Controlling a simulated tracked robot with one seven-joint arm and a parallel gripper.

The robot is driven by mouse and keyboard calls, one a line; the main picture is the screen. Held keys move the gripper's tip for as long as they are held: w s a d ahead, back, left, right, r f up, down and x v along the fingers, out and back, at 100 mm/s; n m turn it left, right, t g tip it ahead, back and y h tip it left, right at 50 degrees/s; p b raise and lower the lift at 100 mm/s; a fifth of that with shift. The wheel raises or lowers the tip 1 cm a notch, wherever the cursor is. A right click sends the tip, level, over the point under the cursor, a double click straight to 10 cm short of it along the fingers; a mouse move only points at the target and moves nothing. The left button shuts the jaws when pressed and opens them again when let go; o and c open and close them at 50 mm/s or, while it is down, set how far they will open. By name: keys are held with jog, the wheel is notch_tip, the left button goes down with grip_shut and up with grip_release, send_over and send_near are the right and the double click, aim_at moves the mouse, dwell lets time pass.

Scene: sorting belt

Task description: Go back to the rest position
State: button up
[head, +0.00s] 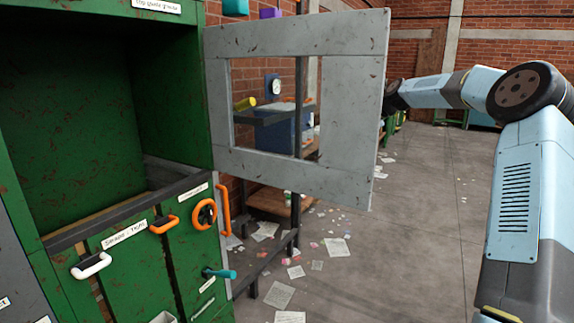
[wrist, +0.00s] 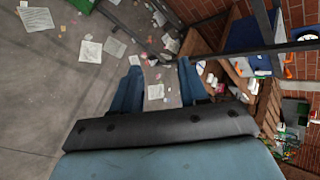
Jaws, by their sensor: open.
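My gripper (wrist: 157,85) shows in the wrist view with its two blue fingers apart, and nothing is between them but floor and papers beyond. In the head view my arm reaches in from the right. Its far end passes behind the right edge of the grey windowed door (head: 290,180), so the gripper itself is hidden there. The door stands swung out from the green cabinet (head: 180,100). I cannot tell how close my arm is to the door.
The cabinet's front has a white handle (head: 91,266), an orange handle (head: 164,225), a round orange knob (head: 204,214) and a teal lever (head: 219,273). A blue box (head: 285,130) shows through the door's window. Papers (head: 278,295) litter the floor; open floor lies to the right.

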jog(key=s+d+r+n+t+h, duration=0.1)
jog(key=d+r+t+h, duration=0.2)
jog(key=d, duration=0.6)
jog(key=s+d+r+t+h, duration=0.1)
jog(key=d+r+t+h, duration=0.2)
jog(key=d, duration=0.6)
jog(key=s+d+r+n+t+h, duration=0.1)
jog(key=s+d+r+n+h, duration=0.1)
jog(key=s+d+r+h, duration=0.5)
jog(key=s+a+f+n+g+y, duration=0.1)
jog(key=s+a+n+g+y, duration=0.15)
jog(key=s+a, duration=0.85)
jog(key=s+a+n+g+y, duration=0.15)
jog(key=s+a+n, duration=0.25)
jog(key=s+a, duration=0.65)
jog(key=s+a+f+n+g, duration=0.1)
jog(key=s+f, duration=0.3)
jog(key=s, duration=0.5)
jog(key=s+a+f+n+g+y, duration=0.1)
jog(key=s+f, duration=0.4)
jog(key=s, duration=0.5)
jog(key=s+a+f+n+g, duration=0.1)
jog(key=s+a+f+n, duration=0.1)
jog(key=s, duration=0.8)
notch_tip(320, 180, down, 3)
jog(key=shift+s+a+r+g+y, duration=0.15)
jog(key=shift+a+g+y, duration=0.2)
jog(key=shift+a, duration=0.45)
